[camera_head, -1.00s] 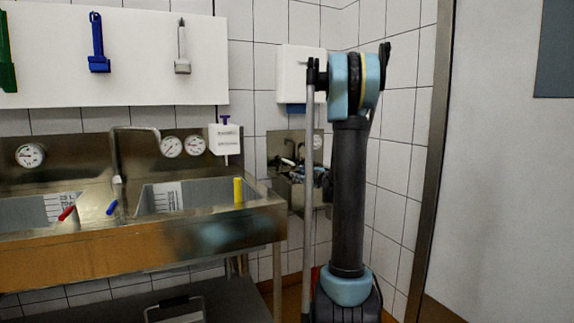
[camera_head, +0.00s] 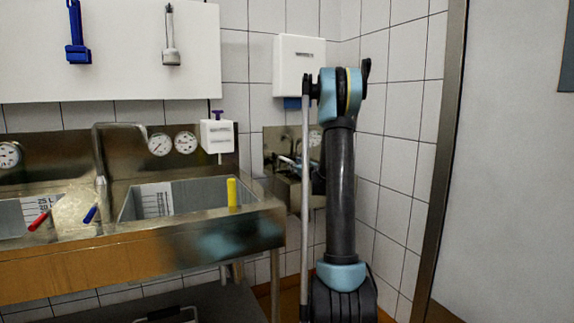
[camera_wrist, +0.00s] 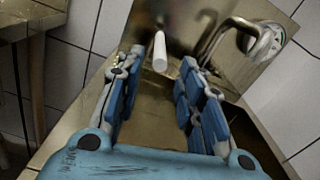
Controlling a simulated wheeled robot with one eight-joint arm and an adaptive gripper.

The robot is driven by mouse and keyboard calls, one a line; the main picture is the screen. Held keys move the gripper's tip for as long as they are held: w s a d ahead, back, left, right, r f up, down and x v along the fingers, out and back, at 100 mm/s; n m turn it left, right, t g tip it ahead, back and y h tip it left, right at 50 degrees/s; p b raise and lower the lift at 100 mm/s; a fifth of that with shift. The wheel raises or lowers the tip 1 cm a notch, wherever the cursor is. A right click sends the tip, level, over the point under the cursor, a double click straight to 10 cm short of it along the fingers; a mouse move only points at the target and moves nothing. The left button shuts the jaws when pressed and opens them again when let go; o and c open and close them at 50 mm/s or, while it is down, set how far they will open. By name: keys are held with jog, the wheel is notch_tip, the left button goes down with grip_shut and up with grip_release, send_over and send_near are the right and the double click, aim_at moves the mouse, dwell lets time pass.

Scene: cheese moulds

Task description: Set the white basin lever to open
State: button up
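The white lever (camera_wrist: 160,52) is a short white rod near the top middle of the wrist view. It points toward my gripper from the small steel wall basin (camera_wrist: 150,105). My gripper (camera_wrist: 160,72) is open, with its blue-padded fingers on either side of the lever's near end. I cannot tell whether either finger touches it; gaps show on both sides. In the head view the small basin (camera_head: 279,183) is on the tiled wall, partly behind my arm, which hides most of the gripper.
A curved tap (camera_wrist: 225,38) and round gauge (camera_wrist: 268,42) are right of the lever. In the head view, a large double sink (camera_head: 150,245) with red (camera_head: 39,220), blue (camera_head: 90,214) and yellow (camera_head: 232,192) levers stands left. A white dispenser (camera_head: 299,62) hangs above the basin.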

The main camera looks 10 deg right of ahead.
jog(key=x, duration=1)
jog(key=shift+s, duration=0.1)
grip_shut()
